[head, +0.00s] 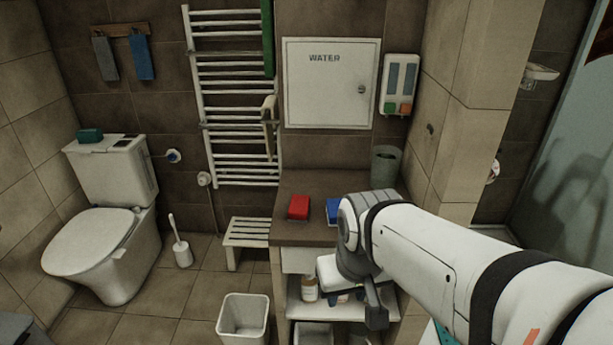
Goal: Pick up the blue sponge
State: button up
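The blue sponge (333,210) lies on the brown counter top (310,235), to the right of a red block that looks like another sponge (299,207). Its right part is hidden behind my white arm. My arm comes in from the lower right and bends down in front of the counter. The dark end part at my gripper (376,312) shows in front of the shelf below the counter, lower than the sponge and apart from it. The fingers cannot be made out clearly, and nothing is seen held.
A grey cup (386,165) stands at the counter's back right corner. Below, a shelf (300,308) holds a bottle (309,290). A white bin (243,318) and a slatted stool (247,235) stand to the left. A tiled pillar (455,120) rises on the right.

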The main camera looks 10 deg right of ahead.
aim_at(332, 204)
jog(key=i, duration=0.85)
jog(key=u, duration=0.05)
